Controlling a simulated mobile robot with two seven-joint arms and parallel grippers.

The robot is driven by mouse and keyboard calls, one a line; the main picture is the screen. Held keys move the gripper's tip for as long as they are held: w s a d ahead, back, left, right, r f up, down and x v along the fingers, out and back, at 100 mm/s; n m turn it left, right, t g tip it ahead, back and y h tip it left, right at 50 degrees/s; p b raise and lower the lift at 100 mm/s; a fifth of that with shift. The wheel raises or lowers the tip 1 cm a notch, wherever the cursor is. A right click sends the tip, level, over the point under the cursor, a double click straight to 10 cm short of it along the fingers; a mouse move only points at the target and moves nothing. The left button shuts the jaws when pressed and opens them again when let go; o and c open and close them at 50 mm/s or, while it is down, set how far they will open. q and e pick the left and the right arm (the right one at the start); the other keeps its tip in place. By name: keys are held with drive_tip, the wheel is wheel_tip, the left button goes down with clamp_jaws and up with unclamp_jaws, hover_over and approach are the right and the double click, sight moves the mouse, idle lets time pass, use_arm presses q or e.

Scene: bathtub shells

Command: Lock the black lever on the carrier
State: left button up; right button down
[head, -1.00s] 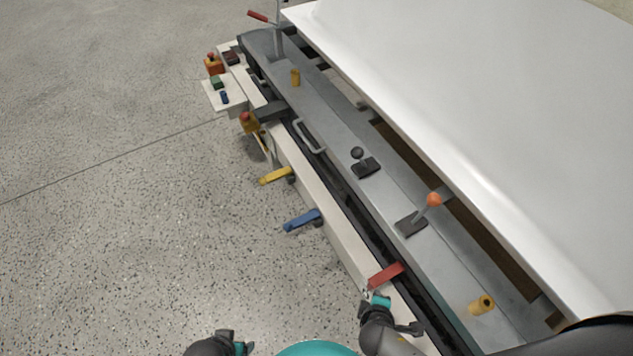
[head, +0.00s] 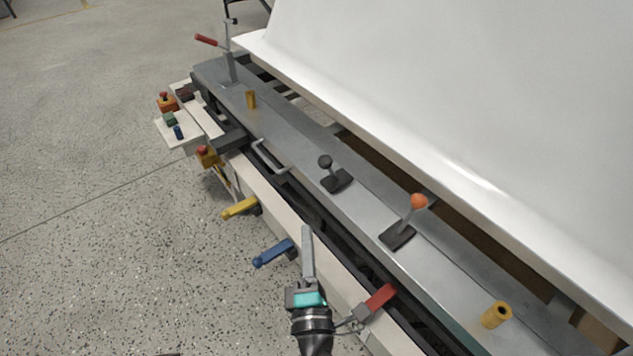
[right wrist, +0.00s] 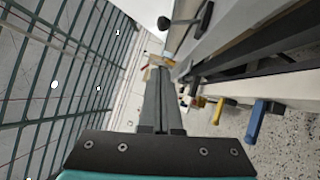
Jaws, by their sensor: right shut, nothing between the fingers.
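The black lever (head: 326,161) has a round black knob on a short stem. It rises from a dark base plate (head: 337,181) on the grey metal carrier (head: 285,147). A black knob (right wrist: 163,22) also shows at the top of the right wrist view. My right gripper (head: 306,231) is shut and empty, its fingers pointing up the picture. In the head view it appears below and left of the black lever, apart from it, between the blue and red handles. My left gripper is out of view.
An orange-knobbed lever (head: 418,202) stands right of the black one. A yellow handle (head: 240,207), blue handle (head: 273,252) and red handle (head: 380,298) stick out along the front edge. A large white shell (head: 450,110) lies behind. Open floor is on the left.

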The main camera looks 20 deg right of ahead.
drive_tip(key=b, duration=0.2)
approach(330, 167)
drive_tip(key=w+a, duration=0.5)
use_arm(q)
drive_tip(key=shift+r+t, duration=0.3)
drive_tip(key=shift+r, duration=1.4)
use_arm(e)
drive_tip(key=shift+w+d+r, duration=0.1)
drive_tip(key=shift+w+d, duration=0.3)
drive_tip(key=shift+d, duration=0.25)
drive_tip(key=shift+w+d+r, duration=0.1)
drive_tip(key=shift+w+d, duration=0.3)
drive_tip(key=shift+d, duration=0.25)
drive_tip(key=shift+w+d+r, duration=0.1)
drive_tip(key=shift+w+d, duration=0.3)
drive_tip(key=shift+d, duration=0.2)
use_arm(q)
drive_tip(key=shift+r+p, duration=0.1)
drive_tip(key=shift+p, duration=0.2)
use_arm(e)
drive_tip(key=shift+r, duration=0.1)
